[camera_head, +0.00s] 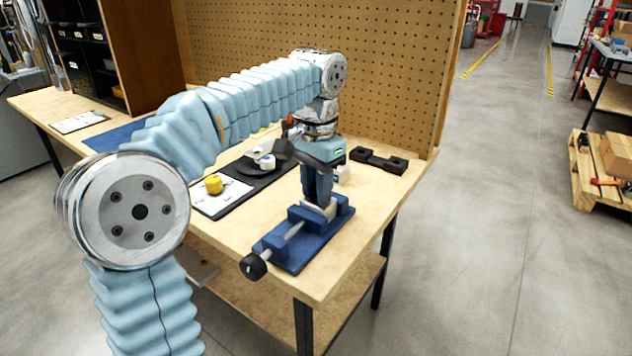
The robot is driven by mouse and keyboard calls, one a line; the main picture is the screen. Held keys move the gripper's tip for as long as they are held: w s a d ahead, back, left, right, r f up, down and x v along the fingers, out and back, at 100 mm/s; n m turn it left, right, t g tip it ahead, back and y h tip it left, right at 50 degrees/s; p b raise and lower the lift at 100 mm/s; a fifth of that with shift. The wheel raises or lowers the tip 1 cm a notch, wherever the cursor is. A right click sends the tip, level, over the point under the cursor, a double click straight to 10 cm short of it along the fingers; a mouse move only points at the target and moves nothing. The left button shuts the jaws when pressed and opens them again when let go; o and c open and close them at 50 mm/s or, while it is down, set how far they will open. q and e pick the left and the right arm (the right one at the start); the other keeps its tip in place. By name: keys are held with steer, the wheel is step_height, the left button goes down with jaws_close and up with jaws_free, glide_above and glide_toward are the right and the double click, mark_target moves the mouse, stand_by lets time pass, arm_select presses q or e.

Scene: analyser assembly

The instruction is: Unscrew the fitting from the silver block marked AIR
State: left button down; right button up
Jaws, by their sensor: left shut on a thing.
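A blue vise (305,238) stands near the right front of the wooden bench, with a black-knobbed screw at its front left. A small silver block (329,212) sits between its jaws, mostly covered; its AIR marking cannot be read from here. My left gripper (318,198) points straight down over the vise, its fingers shut right at the top of the block. The fitting is hidden between the fingers. My right gripper is not in view.
A black holder (378,160) lies behind the vise. A pegboard (330,40) closes the bench's back.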

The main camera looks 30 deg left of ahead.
arm_select(q)
steer(key=n+p, duration=0.1)
steer(key=n, duration=0.2)
steer(key=shift+r, duration=0.1)
steer(key=shift+d+n, duration=0.1)
steer(key=shift+n, duration=0.5)
steer(key=n, duration=0.3)
steer(key=shift+d+n, duration=0.1)
steer(key=shift+n, duration=0.4)
steer(key=n, duration=0.4)
steer(key=shift+w, duration=0.1)
